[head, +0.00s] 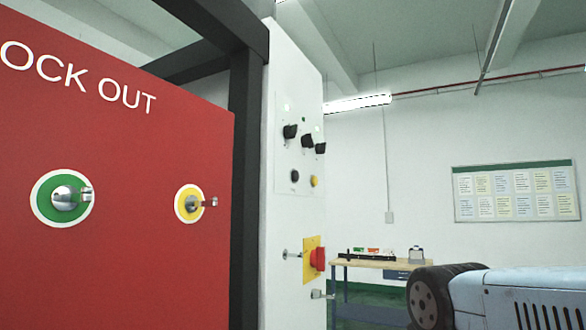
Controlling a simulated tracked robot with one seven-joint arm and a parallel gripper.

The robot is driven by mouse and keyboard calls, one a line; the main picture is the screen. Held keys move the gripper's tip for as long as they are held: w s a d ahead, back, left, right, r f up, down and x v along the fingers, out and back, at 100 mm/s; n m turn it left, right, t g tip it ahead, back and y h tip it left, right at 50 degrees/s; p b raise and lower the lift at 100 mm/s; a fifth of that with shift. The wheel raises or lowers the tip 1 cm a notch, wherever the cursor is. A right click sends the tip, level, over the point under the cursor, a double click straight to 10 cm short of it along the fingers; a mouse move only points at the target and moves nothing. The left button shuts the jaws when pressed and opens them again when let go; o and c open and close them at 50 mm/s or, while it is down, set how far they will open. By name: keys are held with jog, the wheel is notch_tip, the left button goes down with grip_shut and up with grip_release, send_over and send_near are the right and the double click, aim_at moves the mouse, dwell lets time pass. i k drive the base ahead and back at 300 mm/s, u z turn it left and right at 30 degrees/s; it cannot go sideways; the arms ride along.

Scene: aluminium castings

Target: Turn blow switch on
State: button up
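A white control panel (290,215) stands upright in the middle of the head view, seen at a steep angle. Three black rotary switches sit in its upper part: a left one (290,131), a middle one (307,141) and a right one (320,148). Their labels are too small to read, so I cannot tell which is the blow switch or how each is set. Below them are a black button (295,176) and a yellow button (314,181). My gripper is not in view.
A red lockout board (130,145) with a green-ringed lock (62,197) and a yellow-ringed lock (188,204) fills the left. A red emergency stop (318,259) on a yellow plate juts from the panel's lower part. A workbench (375,264) and notice board (516,191) stand behind.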

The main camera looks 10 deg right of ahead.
aim_at(306, 140)
jog(key=k, duration=1.3)
jog(key=z, duration=0.3)
jog(key=i, duration=0.55)
jog(key=z, duration=0.6)
jog(key=i, duration=1)
jog(key=u, duration=0.45)
